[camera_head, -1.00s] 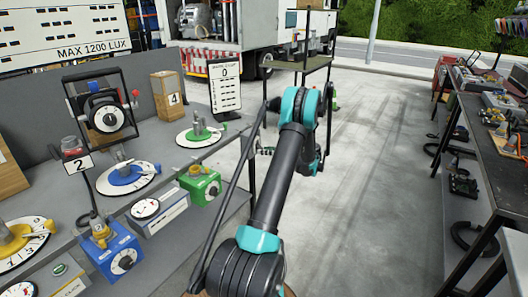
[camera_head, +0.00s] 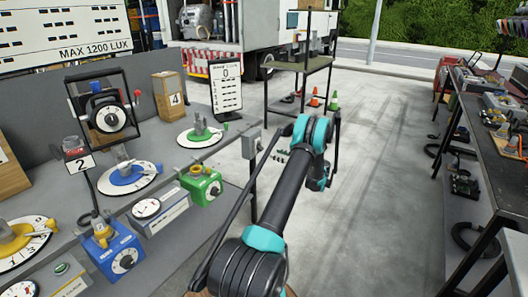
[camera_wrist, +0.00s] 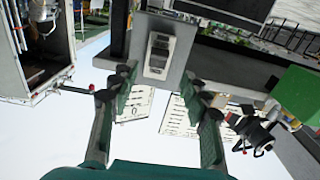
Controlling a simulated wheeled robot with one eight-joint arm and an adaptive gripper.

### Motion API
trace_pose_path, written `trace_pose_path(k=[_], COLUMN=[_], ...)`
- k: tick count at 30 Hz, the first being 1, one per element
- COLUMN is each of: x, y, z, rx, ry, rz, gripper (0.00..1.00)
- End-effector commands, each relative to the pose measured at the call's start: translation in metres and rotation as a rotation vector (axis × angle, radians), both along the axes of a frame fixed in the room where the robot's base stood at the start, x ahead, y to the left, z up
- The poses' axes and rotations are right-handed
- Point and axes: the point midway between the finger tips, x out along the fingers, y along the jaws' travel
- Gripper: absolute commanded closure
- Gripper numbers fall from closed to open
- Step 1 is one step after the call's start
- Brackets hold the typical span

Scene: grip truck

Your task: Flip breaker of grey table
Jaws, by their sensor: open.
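A grey breaker box (camera_head: 251,142) sits at the end edge of the grey table (camera_head: 228,172) in the head view. In the wrist view the breaker box (camera_wrist: 165,48) hangs at the top centre, with a pale switch panel on its face. My gripper (camera_wrist: 160,78) is open, its two green-padded fingers apart and empty. The box shows just beyond and between the fingertips; I cannot tell whether they touch it.
The table carries a green dial (camera_head: 200,134), a blue dial (camera_head: 129,176), a green box (camera_head: 201,186) and a sign (camera_head: 226,86). A dark workbench (camera_head: 490,145) stands at the right. Traffic cones (camera_head: 333,101) stand behind my arm.

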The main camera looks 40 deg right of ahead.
Motion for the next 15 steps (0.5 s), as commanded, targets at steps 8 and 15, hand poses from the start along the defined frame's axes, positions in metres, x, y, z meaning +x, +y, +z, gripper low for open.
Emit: trace_pose_path(k=[8, 15], x=[0.051, 0.077], y=[0.021, 0.032], z=[0.0, 0.0], rx=[0.0, 0.0], ry=[0.0, 0.0], rz=[0.002, 0.0], gripper=[0.53, 0.53])
